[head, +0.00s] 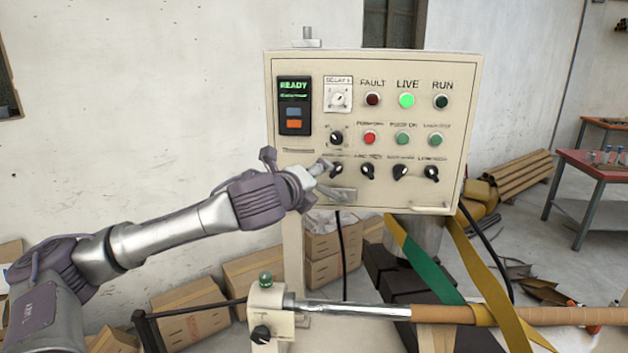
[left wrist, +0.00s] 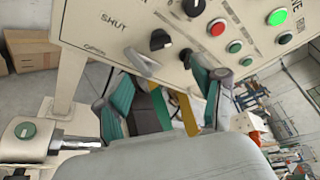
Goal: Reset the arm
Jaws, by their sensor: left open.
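The cream control panel (head: 460,110) stands ahead, with its display reading READY and its green LIVE lamp (head: 406,100) lit. My left arm (head: 160,237) reaches in from the left, and its gripper (head: 325,180) is at the panel's lower left, beside a black knob (head: 336,170). In the left wrist view, the open gripper (left wrist: 165,95) has its teal fingers spread apart below a black knob (left wrist: 160,40) marked SHUT and OPEN. I see nothing held between the fingers. My right gripper is not in view.
Below the panel is a winder shaft (head: 350,309) with a brown tube (head: 450,314) and green and yellow strips (head: 480,270). Cardboard boxes (head: 190,310) sit along the wall. A red table (head: 595,170) stands at the right.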

